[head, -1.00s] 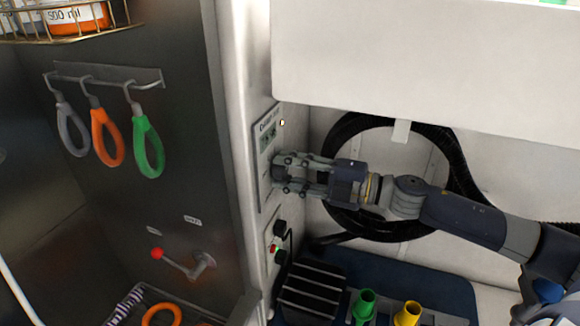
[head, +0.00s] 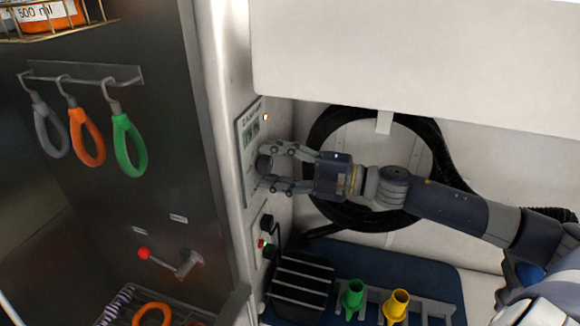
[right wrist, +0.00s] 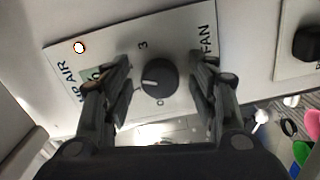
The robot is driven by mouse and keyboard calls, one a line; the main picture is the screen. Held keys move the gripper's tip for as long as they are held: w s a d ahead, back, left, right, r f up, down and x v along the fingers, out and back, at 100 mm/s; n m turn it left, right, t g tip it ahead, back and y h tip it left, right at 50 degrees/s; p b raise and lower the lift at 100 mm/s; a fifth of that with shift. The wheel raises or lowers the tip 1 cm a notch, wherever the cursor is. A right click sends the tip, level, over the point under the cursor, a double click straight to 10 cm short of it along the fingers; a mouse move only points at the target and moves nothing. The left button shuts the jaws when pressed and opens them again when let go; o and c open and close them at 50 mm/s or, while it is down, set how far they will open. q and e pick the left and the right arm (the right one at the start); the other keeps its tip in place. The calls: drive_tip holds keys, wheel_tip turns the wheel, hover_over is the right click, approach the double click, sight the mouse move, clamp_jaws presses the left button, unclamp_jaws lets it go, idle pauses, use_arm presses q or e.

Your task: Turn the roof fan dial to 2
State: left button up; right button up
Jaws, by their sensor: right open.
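The roof fan dial (right wrist: 158,78) is a round black knob on a pale panel (right wrist: 182,35) lettered "FAN" and "AIR". In the right wrist view its small white mark points left, between a "3" above and a "0"-like mark below; a number there cannot be read. My right gripper (right wrist: 160,84) is open, its fingers on either side of the dial, with visible gaps. In the head view the right gripper (head: 272,168) reaches the panel from the right, and the dial (head: 264,163) shows between its fingertips. My left gripper is not in view.
An indicator light (head: 265,117) glows amber on the panel. Below is a switch box (head: 264,240) with red and green buttons. A coiled black hose (head: 325,130) hangs behind my right arm. Left are hanging loops (head: 127,143) and a red-knobbed lever (head: 170,258).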

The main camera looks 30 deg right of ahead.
drive_tip(key=shift+s, duration=0.1)
drive_tip(key=shift+v, duration=0.85)
drive_tip(key=v, duration=1)
drive_tip(key=shift+d, duration=0.15)
